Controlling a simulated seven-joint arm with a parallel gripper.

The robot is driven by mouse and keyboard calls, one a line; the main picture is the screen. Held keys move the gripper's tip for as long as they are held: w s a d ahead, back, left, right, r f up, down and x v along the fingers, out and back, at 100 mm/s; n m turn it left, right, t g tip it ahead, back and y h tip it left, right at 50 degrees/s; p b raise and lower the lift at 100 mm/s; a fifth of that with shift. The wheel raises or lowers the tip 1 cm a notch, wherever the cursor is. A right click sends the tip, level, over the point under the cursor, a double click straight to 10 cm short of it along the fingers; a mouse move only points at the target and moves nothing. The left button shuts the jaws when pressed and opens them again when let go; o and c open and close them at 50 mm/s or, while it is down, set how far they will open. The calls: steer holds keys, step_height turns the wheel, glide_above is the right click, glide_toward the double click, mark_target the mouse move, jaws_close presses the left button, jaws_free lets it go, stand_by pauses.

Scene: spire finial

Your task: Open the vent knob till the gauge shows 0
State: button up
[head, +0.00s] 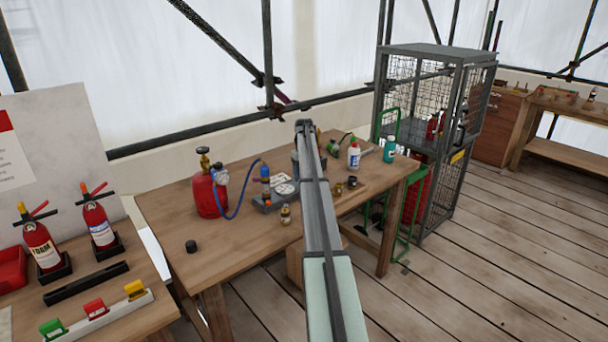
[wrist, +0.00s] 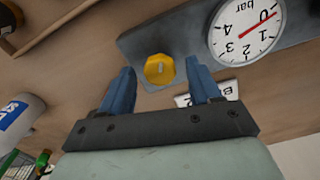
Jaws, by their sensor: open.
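In the wrist view a round yellow knob (wrist: 159,69) with a pale mark on its face sits on a grey panel (wrist: 185,42). I take it to be the vent knob. My gripper (wrist: 161,68) is open, its two blue fingers on either side of the knob with gaps showing; whether the tips reach its depth is unclear. The white gauge (wrist: 246,32), marked in bar, appears upside down beside it. Its red needle points close to the 0, on the side towards 1; the exact reading is hard to tell. In the head view my arm hides the gripper and knob.
The wooden bench (head: 165,220) holds a red cylinder (head: 206,197) with a blue hose, a white bottle (head: 354,154) and a teal container (head: 389,151). Fire extinguishers (head: 43,246) stand on the left table. A wire cage (head: 440,100) stands behind right.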

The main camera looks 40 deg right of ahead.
steer(key=shift+r, duration=0.1)
step_height(320, 180, up, 14)
steer(key=shift+f, duration=0.2)
stand_by(0.3)
stand_by(0.5)
